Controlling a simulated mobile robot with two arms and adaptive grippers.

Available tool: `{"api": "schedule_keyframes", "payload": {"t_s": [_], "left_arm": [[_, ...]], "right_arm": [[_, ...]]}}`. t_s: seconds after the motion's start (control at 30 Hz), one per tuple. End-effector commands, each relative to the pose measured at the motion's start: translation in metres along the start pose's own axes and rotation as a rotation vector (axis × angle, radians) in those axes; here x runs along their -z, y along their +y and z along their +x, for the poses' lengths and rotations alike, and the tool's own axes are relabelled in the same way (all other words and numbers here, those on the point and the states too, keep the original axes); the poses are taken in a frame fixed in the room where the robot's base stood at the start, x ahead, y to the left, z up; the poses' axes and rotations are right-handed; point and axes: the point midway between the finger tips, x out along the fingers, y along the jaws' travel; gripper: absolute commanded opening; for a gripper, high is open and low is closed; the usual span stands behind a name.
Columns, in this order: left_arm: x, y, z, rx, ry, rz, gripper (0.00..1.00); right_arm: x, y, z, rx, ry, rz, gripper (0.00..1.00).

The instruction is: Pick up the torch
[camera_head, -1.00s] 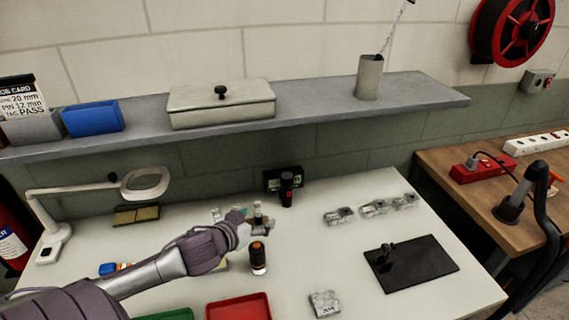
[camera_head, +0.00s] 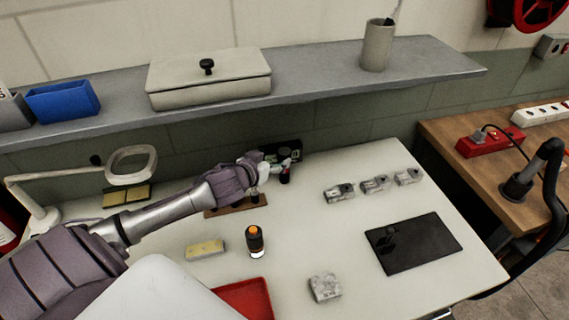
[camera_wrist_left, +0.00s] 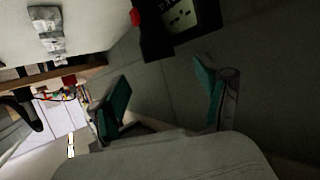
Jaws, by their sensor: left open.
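The torch (camera_head: 285,174), a dark upright cylinder with a red band, stands at the back of the white workbench, in front of a black box with a display (camera_head: 283,150). In the left wrist view the torch (camera_wrist_left: 153,36) shows at the top, dark with a red part, beside the black box (camera_wrist_left: 192,16). My left gripper (camera_head: 272,166) is close to the torch on its left in the head view. In the left wrist view its two teal-padded fingers (camera_wrist_left: 163,75) are apart with nothing between them. The torch is not between them. My right gripper is out of view.
A black cylinder with an orange top (camera_head: 255,241), a red tray (camera_head: 243,297) and a yellow block (camera_head: 205,249) are nearer. Several grey metal blocks (camera_head: 340,193) and a black mat (camera_head: 412,245) lie to the right. A shelf (camera_head: 320,88) overhangs the back.

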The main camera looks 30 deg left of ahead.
Motion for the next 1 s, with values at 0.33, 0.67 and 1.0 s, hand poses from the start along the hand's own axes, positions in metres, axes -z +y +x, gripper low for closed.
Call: {"api": "schedule_keyframes", "payload": {"t_s": [0.33,0.67,1.0], "left_arm": [[0.002,0.001,0.043,0.001,0.001,-0.001,0.76],[0.000,0.001,0.053,-0.001,0.000,0.000,0.76],[0.000,0.001,0.053,0.000,0.000,0.000,0.24]], "right_arm": [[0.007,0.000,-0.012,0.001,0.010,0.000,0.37],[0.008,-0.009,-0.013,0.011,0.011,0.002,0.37],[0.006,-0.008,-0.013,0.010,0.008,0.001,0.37]]}}
